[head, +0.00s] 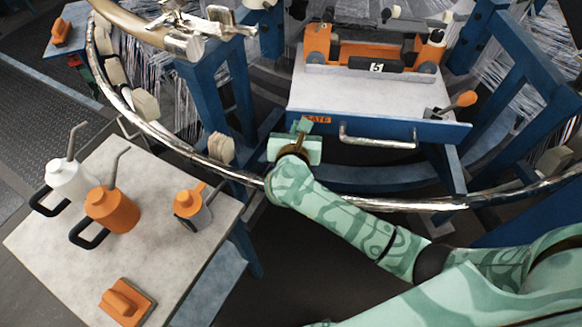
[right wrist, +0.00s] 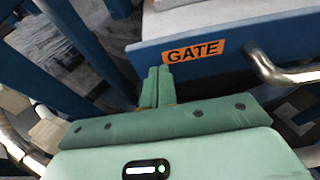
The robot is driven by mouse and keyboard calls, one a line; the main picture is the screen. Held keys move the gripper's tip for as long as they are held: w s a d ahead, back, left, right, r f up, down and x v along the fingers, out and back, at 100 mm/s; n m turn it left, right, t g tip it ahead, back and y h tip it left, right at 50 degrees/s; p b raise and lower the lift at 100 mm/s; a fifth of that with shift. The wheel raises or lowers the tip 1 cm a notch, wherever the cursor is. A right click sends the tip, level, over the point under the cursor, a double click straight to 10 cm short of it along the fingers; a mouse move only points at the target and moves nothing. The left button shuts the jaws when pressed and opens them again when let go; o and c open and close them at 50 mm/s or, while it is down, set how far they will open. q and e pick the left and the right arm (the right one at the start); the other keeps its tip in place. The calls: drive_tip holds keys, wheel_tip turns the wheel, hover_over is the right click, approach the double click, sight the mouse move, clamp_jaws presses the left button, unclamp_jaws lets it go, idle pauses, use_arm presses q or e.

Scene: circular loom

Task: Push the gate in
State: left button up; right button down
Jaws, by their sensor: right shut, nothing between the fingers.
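The gate is a blue-fronted drawer-like unit (head: 440,131) with a pale top, an orange label reading GATE (head: 317,119) and a silver bar handle (head: 378,140). In the right wrist view the label (right wrist: 194,51) and part of the handle (right wrist: 270,70) show on the blue front. My right gripper (head: 300,124) is shut and empty, at the left end of the gate's front, close to the label. My left gripper is not in view.
A curved silver rail (head: 215,171) runs below my right forearm and around the loom. A grey table (head: 160,205) at left holds a white can (head: 72,182), orange cans (head: 112,208) and an orange block (head: 125,300). An orange-ended carriage (head: 375,52) sits on the gate's top.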

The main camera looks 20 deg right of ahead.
sight(304, 84)
drive_tip(key=w+d+b, duration=0.2)
drive_tip(key=w, duration=0.3)
drive_tip(key=w+d+b, duration=0.2)
drive_tip(key=w+d, duration=0.1)
drive_tip(key=w, duration=0.2)
drive_tip(key=w+d+b, duration=0.2)
drive_tip(key=w+d, duration=0.1)
drive_tip(key=w, duration=0.2)
drive_tip(key=shift+w+f, duration=0.25)
drive_tip(key=shift+w, duration=0.05)
drive_tip(key=shift+w+d+r+b, duration=0.1)
drive_tip(key=shift+w+d+b, duration=0.15)
drive_tip(key=shift+w, duration=0.25)
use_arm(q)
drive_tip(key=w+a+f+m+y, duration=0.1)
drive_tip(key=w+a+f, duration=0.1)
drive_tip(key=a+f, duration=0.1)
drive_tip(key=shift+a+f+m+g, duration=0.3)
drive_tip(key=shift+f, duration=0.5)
use_arm(e)
drive_tip(key=shift+r, duration=0.4)
